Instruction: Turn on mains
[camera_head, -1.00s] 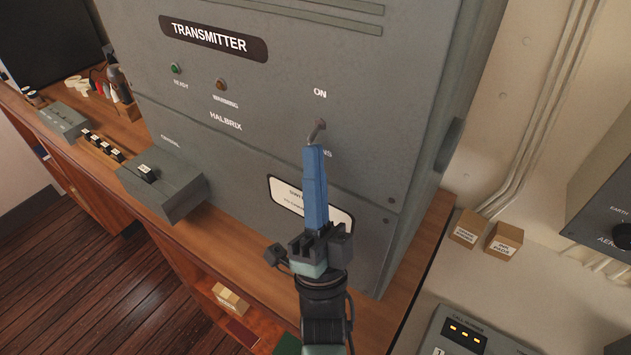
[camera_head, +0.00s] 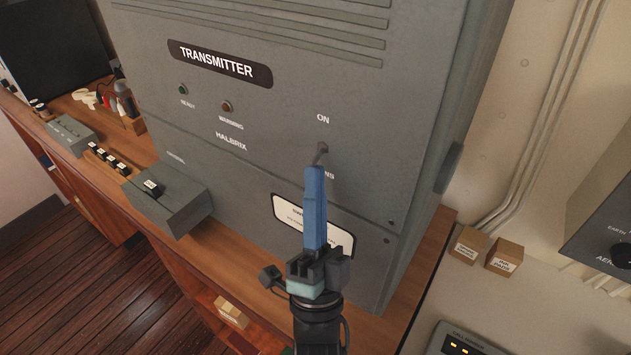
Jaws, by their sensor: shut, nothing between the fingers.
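The grey transmitter cabinet (camera_head: 300,95) stands on the wooden bench. Its mains switch is a small metal toggle lever (camera_head: 320,154) below the label "ON" (camera_head: 323,119). The "MAINS" label under it is partly covered by my gripper. The lever's tip points downward. My gripper (camera_head: 316,170) is shut, with its blue fingers together and pointing up at the lever's lower end. The fingertips are at or very close to the lever tip; I cannot tell if they touch. The green ready lamp (camera_head: 183,90) and the amber warning lamp (camera_head: 227,107) look unlit.
A grey box with a black switch (camera_head: 166,199) sits on the bench (camera_head: 225,245) left of the cabinet. Small cardboard boxes (camera_head: 504,258) stand at the right by the wall pipes (camera_head: 535,130). A grey panel box (camera_head: 605,205) is at the right edge.

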